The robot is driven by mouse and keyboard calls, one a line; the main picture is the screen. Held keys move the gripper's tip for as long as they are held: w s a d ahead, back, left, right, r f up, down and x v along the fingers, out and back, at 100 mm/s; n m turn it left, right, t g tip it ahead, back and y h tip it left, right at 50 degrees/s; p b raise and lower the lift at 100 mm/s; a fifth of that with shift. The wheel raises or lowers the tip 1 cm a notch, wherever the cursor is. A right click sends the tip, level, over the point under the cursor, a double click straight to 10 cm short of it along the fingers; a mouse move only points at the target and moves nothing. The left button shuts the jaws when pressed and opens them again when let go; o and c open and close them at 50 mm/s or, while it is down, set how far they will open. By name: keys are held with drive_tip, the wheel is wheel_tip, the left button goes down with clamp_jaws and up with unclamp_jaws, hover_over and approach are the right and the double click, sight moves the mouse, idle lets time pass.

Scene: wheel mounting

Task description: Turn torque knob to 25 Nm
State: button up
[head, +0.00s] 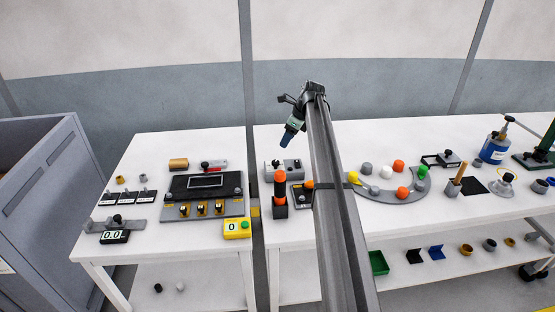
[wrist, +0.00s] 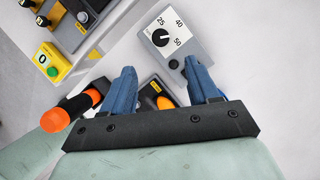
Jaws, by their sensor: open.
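The torque knob (wrist: 161,38) is a round black dial on a white plate marked 25, 40 and 50, on a grey box. Its small white mark appears to point right, roughly toward 50; the exact setting is hard to read. In the head view the grey box (head: 284,173) stands near the left end of the right table. My gripper (head: 286,142) is above and behind this box, tilted down. In the wrist view my gripper (wrist: 160,67) shows two blue fingers spread apart with nothing between them. The knob lies beyond the fingertips, not touched.
A yellow box with a green button (head: 237,229) is on the left table.

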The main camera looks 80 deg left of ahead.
sight(276, 161)
drive_tip(key=x, duration=1.2)
drive_tip(key=shift+a, duration=0.1)
drive_tip(key=c, duration=1)
drive_tip(key=shift+c, duration=0.2)
drive_tip(key=shift+n, duration=0.3)
drive_tip(key=n, duration=0.1)
drive_tip(key=n+h, duration=0.1)
drive_tip(key=n, duration=0.2)
drive_tip(key=shift+w+a+g+h, duration=0.1)
drive_tip(key=shift+a+g+h, duration=0.2)
drive_tip(key=shift+g+h, duration=0.1)
drive_tip(key=n+h, duration=0.1)
drive_tip(key=n, duration=0.4)
drive_tip(key=shift+a+h, duration=0.1)
drive_tip(key=shift+h, duration=0.3)
drive_tip(key=shift+n, duration=0.4)
